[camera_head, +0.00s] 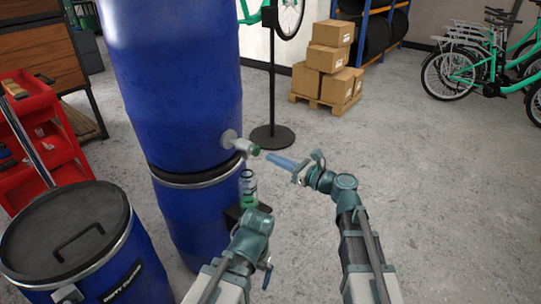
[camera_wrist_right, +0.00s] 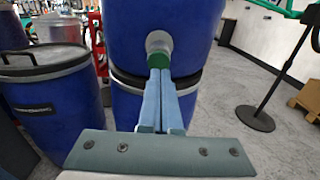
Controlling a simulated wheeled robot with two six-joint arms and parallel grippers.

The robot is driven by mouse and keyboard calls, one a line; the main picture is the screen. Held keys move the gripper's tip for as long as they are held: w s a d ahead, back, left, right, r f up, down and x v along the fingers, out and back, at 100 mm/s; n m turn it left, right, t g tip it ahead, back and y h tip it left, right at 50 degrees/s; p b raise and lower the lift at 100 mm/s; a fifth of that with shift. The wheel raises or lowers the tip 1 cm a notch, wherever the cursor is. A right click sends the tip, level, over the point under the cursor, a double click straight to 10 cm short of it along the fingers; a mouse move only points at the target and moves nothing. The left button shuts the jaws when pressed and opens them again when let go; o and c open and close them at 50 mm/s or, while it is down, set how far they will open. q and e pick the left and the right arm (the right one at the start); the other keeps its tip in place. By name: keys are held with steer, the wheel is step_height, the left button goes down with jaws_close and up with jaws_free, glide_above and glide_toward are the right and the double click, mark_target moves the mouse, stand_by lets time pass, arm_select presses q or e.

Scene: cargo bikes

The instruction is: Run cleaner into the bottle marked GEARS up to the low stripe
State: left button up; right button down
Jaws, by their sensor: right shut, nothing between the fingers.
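A tap (camera_head: 238,143) with a green end (camera_head: 255,150) sticks out of the upper blue drum (camera_head: 175,75). A small clear bottle (camera_head: 248,186) stands upright below the tap, with green liquid in its lower part; I cannot read its marking or make out a stripe. My right gripper (camera_head: 268,156) is shut and empty, its blue fingers pointing at the tap's green end. In the right wrist view the fingertips meet the green end (camera_wrist_right: 158,59); contact is unclear. My left arm (camera_head: 255,230) is in front of the bottle; its fingers are hidden.
A lower blue drum (camera_head: 185,215) supports the upper one. A lidded blue drum (camera_head: 75,235) and red cart (camera_head: 30,150) stand at left. A stand base (camera_head: 272,137) and boxes on a pallet (camera_head: 325,97) are behind.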

steer(key=v, duration=0.9)
steer(key=shift+a, duration=0.1)
